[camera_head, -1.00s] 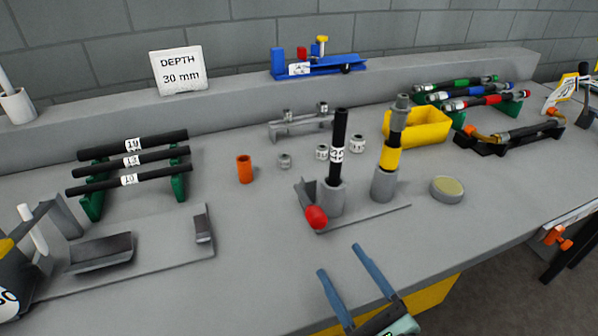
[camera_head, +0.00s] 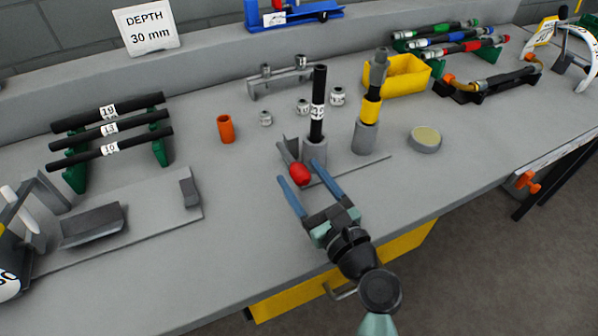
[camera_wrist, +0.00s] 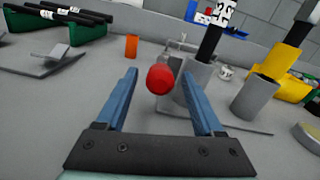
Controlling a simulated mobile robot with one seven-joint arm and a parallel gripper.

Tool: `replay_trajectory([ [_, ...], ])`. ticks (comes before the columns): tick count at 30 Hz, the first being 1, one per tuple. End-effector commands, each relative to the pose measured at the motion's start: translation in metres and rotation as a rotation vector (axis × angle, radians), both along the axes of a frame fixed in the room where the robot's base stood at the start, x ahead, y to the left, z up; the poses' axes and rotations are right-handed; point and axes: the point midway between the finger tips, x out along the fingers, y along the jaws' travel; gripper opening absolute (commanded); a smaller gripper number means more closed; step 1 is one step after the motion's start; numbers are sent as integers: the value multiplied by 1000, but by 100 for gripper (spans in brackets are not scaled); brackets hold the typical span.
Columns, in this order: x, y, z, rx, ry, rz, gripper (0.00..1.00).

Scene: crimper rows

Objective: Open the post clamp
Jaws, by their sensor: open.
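The post clamp (camera_head: 315,153) is a grey cup on a flat plate, with a black hose standing upright in it. Its lever ends in a red knob (camera_head: 300,174) on the near left side. My gripper (camera_head: 302,188) is open, its two blue fingers pointing at the knob. In the wrist view the red knob (camera_wrist: 160,79) appears between and just beyond the fingertips (camera_wrist: 160,85). Contact cannot be told. The black hose (camera_head: 318,105) carries a white number label. A second grey post (camera_head: 366,137) to the right holds a yellow-banded piece.
An orange sleeve (camera_head: 225,129) and several small metal ferrules stand behind the clamp. A round tin (camera_head: 424,140) and a yellow bin (camera_head: 398,76) are to the right. A hose rack (camera_head: 75,177) stands at the left.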

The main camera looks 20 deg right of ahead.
Motion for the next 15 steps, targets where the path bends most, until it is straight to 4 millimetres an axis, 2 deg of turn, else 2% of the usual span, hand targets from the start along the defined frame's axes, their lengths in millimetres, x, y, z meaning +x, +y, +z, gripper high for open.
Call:
replay_trajectory([
  [6, 16, 1, 0, -2, 1, 0, 69],
  [14, 17, 1, 0, -2, 1, -1, 69],
  [15, 17, 1, 0, -2, 1, -1, 64],
])
